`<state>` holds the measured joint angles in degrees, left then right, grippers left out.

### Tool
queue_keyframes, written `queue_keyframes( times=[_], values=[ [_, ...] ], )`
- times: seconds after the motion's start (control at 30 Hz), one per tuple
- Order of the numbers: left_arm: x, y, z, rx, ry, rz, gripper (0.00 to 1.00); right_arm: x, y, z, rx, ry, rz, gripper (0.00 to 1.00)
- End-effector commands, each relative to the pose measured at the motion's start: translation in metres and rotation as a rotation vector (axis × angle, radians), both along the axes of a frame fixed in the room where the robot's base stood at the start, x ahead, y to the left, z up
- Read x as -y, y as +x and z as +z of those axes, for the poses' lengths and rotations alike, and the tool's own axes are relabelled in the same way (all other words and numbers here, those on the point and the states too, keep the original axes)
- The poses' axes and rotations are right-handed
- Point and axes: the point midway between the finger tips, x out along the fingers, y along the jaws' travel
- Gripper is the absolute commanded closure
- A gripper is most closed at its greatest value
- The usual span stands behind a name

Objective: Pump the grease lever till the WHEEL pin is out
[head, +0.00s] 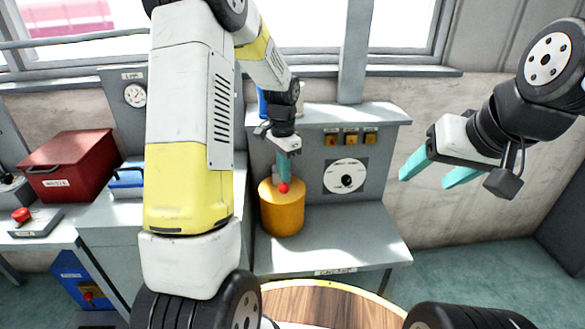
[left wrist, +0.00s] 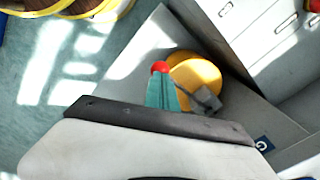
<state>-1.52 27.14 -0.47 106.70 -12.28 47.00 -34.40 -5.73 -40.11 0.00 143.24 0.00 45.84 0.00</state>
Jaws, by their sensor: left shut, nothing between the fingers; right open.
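The grease pump is a yellow-orange drum (head: 282,215) on the grey bench, with a red ball knob (head: 283,188) on its lever at the drum's upper front. My left gripper (head: 284,181) is shut and empty, its teal fingers pointing down right at the knob. In the left wrist view the red knob (left wrist: 160,67) shows at the fingertips (left wrist: 160,78), beside the yellow drum (left wrist: 197,72); I cannot tell if they touch. My right gripper (head: 430,178) is open and empty in the air at the right. I cannot make out which part is the WHEEL pin.
Behind the drum a grey panel carries three yellow switch-like blocks (head: 351,138) with unreadable labels and a white round dial (head: 344,177). A dark red box (head: 70,163) and a blue-handled item (head: 127,179) stand at left. The bench (head: 345,240) right of the drum is clear.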

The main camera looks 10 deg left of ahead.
Motion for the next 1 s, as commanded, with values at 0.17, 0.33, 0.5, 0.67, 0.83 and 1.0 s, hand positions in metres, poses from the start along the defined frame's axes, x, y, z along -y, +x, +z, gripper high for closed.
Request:
queue_keyframes(
  times=[0.17, 0.33, 0.5, 0.67, 0.83, 1.0],
  values=[
    [0.0, 0.0, -0.008, -0.001, 0.0, 0.0, 1.0, 0.0, 0.0, 0.0, 0.0, 0.0, 0.0, 0.39],
    [-0.001, 0.001, -0.018, -0.001, 0.0, 0.001, 1.0, 0.0, 0.0, 0.0, 0.0, 0.0, 0.0, 0.39],
    [-0.001, 0.002, -0.028, -0.001, 0.0, 0.001, 1.0, 0.0, 0.0, 0.0, 0.0, 0.0, 0.0, 0.39],
    [-0.001, 0.003, -0.038, -0.002, 0.001, 0.001, 1.0, 0.0, 0.0, 0.0, 0.0, 0.0, 0.0, 0.39],
    [-0.001, 0.004, -0.048, -0.001, 0.001, 0.001, 1.0, 0.0, 0.0, 0.0, 0.0, 0.0, 0.0, 0.39],
    [-0.002, 0.006, -0.058, -0.001, 0.001, 0.0, 1.0, 0.0, 0.0, 0.0, 0.0, 0.0, 0.0, 0.39]
  ],
)
